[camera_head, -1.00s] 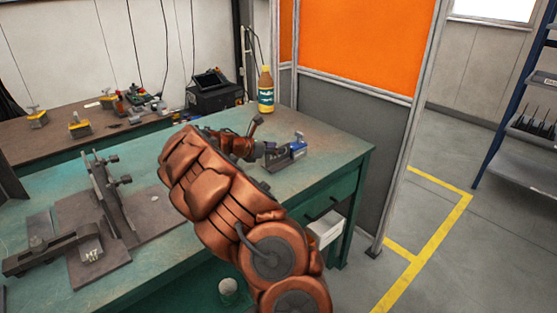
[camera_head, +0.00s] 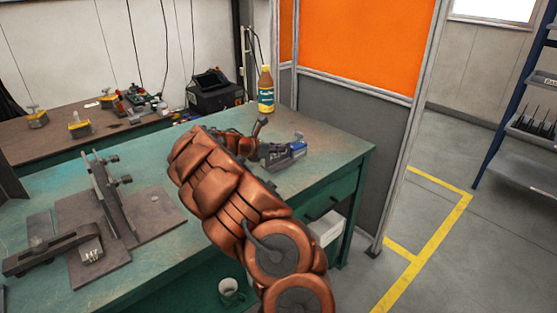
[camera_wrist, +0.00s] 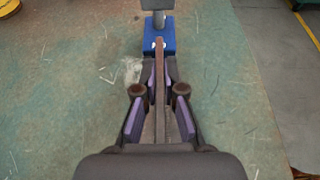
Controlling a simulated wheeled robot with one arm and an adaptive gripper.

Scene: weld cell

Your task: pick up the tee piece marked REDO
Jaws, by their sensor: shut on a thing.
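In the wrist view, my gripper (camera_wrist: 160,95) is shut with its purple-sided fingers on either side of a thin brown upright plate (camera_wrist: 160,62). This looks like the tee piece, seen almost edge-on. No REDO mark can be read on it. Its far end reaches to the front of a blue block (camera_wrist: 158,46) with a grey part on top; whether they touch I cannot tell. In the head view, my gripper is largely hidden behind my copper arm, just left of the blue block (camera_head: 297,150) on the green bench (camera_head: 325,160).
A dark fixture (camera_head: 108,195) with upright plates stands on the bench at left. A yellow-labelled bottle (camera_head: 266,92) stands at the bench's back edge by the orange screen (camera_head: 355,45). Yellow clamps (camera_head: 80,126) sit on the rear bench. The bench's right corner is clear.

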